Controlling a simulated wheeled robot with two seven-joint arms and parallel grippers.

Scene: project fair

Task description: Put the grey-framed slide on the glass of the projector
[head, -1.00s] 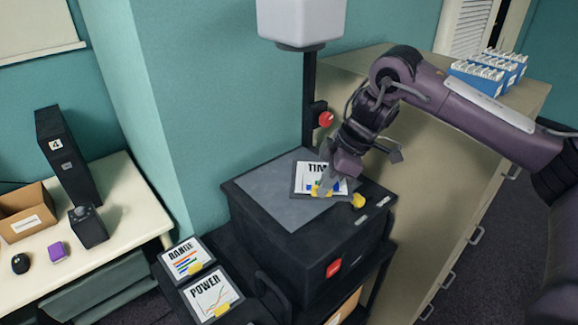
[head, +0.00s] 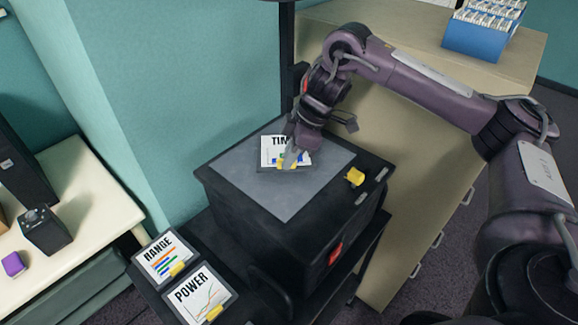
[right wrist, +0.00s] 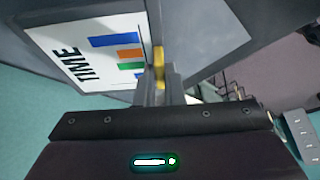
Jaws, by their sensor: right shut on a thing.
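The slide marked TIME (head: 271,153) has a grey frame, a white face with coloured bars and a yellow tab. It is over the far part of the projector's grey glass (head: 268,194); I cannot tell if it touches. My right gripper (head: 288,161) is shut on the slide at its yellow tab. In the right wrist view the fingers (right wrist: 159,88) pinch the tab, and the slide (right wrist: 100,52) lies beyond them, partly hidden. The black projector (head: 322,228) stands on a dark stand. My left gripper is not in view.
Slides marked RANGE (head: 164,255) and POWER (head: 203,294) lie on a dark shelf left of the projector. A yellow knob (head: 355,176) sits right of the glass. The projector's black post (head: 288,70) rises behind. A beige cabinet (head: 425,150) with a blue box (head: 478,38) stands right.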

